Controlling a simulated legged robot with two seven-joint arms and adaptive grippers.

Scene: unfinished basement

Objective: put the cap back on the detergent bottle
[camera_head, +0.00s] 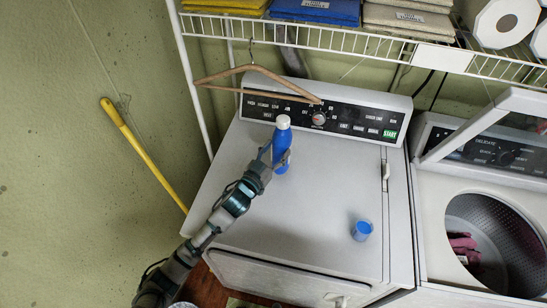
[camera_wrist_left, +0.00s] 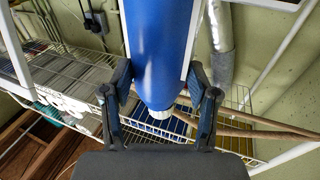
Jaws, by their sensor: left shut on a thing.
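The detergent bottle (camera_head: 281,144) is blue with a white top, upright over the back of the dryer's top; I cannot tell whether its base touches. My left gripper (camera_head: 276,160) is shut on it, with one finger on each side. In the left wrist view the blue bottle (camera_wrist_left: 160,45) sits between the fingers of the gripper (camera_wrist_left: 160,92), and a small whitish part shows at its lower end. A small blue cup-shaped cap (camera_head: 361,230) rests on the dryer's top, right of the bottle and nearer the front, apart from the gripper. My right gripper is not in view.
The white dryer (camera_head: 310,205) has clear space around the cap. A wooden hanger (camera_head: 222,76) hangs from the wire shelf (camera_head: 345,44) near the control panel. An open washer (camera_head: 445,225) stands on the right. A yellow pole (camera_head: 150,160) leans at the left.

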